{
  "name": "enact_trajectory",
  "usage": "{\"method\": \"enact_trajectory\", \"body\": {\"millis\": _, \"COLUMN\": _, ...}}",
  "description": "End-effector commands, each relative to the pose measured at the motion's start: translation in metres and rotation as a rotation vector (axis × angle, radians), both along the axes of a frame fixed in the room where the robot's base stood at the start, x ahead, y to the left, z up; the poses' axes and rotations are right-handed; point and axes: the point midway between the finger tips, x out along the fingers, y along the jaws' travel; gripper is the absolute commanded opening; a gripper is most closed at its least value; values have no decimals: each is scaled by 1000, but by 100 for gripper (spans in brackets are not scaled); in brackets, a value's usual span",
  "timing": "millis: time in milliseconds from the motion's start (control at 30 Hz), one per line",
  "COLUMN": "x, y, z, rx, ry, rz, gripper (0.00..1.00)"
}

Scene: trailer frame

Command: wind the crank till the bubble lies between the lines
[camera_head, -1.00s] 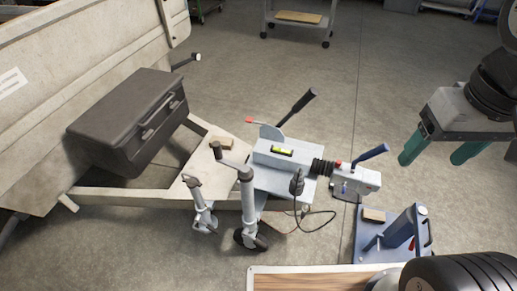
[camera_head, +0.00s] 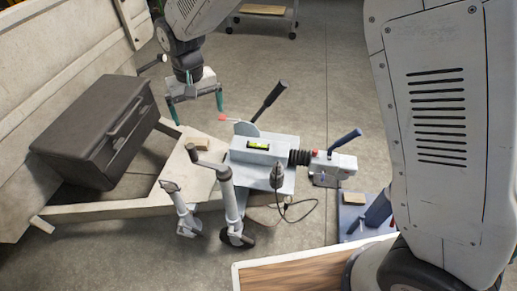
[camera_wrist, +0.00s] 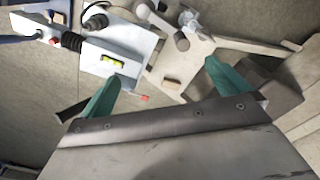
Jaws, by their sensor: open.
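The crank (camera_head: 206,160) tops the jockey wheel's upright tube (camera_head: 231,203); its arm reaches left to an upright grip. The crank also shows at the top of the wrist view (camera_wrist: 162,26). The level (camera_head: 258,146), with a yellow-green vial, lies on the pale drawbar housing; it also shows in the wrist view (camera_wrist: 112,61). The bubble and lines are too small to read. My gripper (camera_head: 199,116) is open and empty, pointing down above and behind the crank, apart from it. Its green fingers (camera_wrist: 163,72) frame the drawbar plate in the wrist view.
A dark toolbox (camera_head: 95,130) stands left on the trailer frame. A second, shorter leg (camera_head: 182,212) stands beside the jockey wheel. A black lever (camera_head: 268,100) and a red-tipped lever (camera_head: 232,119) rise near my gripper. A blue-handled coupling (camera_head: 335,160) and cable lie right.

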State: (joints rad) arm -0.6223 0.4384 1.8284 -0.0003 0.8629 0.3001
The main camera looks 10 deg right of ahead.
Motion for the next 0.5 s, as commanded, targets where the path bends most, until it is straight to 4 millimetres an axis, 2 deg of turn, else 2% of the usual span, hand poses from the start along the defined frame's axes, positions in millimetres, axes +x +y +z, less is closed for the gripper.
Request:
{"method": "enact_trajectory", "body": {"millis": 33, "x": 0, "y": 16, "z": -17, "rx": -5, "ry": 7, "rz": 14, "gripper": 100}}
{"method": "enact_trajectory", "body": {"millis": 100, "x": 1, "y": 32, "z": -32, "rx": -6, "ry": 8, "rz": 23, "gripper": 100}}
{"method": "enact_trajectory", "body": {"millis": 200, "x": 1, "y": 46, "z": -45, "rx": -7, "ry": 9, "rz": 32, "gripper": 100}}
{"method": "enact_trajectory", "body": {"millis": 500, "x": 0, "y": 49, "z": -69, "rx": -9, "ry": 12, "rz": 33, "gripper": 100}}
